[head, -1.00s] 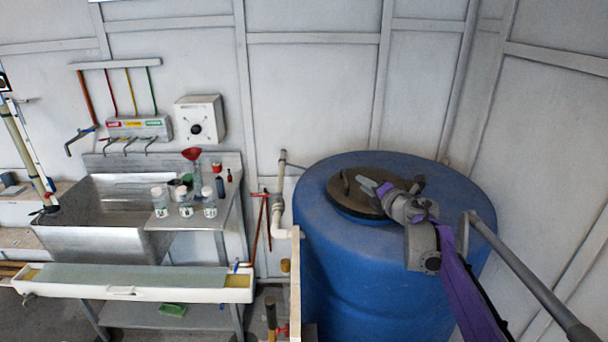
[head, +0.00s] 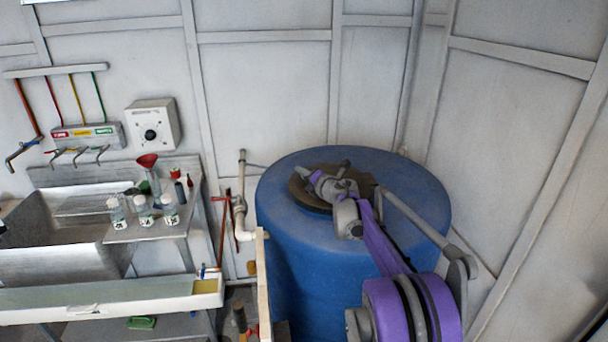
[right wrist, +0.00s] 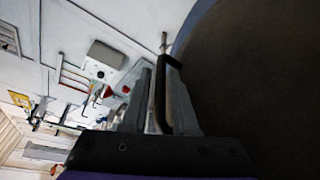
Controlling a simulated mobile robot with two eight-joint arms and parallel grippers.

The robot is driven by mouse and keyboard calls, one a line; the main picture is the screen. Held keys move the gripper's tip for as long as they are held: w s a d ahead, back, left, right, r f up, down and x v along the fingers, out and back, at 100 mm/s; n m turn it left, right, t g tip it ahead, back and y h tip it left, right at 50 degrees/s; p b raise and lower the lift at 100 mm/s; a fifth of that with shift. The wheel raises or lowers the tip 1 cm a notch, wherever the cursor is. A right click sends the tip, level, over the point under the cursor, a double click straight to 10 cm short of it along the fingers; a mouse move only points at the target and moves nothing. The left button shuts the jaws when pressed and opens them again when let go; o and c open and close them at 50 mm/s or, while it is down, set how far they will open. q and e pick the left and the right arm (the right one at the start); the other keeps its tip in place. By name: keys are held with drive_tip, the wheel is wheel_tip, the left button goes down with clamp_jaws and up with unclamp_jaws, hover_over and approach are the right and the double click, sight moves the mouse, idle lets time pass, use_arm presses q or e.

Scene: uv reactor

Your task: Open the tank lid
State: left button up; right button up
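The blue tank (head: 300,270) stands at the right in the head view. Its round brown lid (head: 366,182) lies flat on top. My right gripper (head: 311,178) is over the left part of the lid, at its handle. The right wrist view shows the dark handle (right wrist: 160,95) between the two grey fingers (right wrist: 160,72), close to the right one. A thin light gap shows beside the left finger, so the fingers look apart around the handle. The lid's dark surface (right wrist: 265,80) fills the right of that view. My left gripper is out of view.
A white pipe (head: 240,205) stands left of the tank. A steel sink (head: 55,235) and a shelf with several bottles (head: 143,208) are further left. A white trough (head: 120,297) runs in front of the sink. Wall panels close in behind and right of the tank.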

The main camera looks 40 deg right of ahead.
drive_tip(key=shift+c, duration=0.2)
clamp_jaws()
idle(1.2)
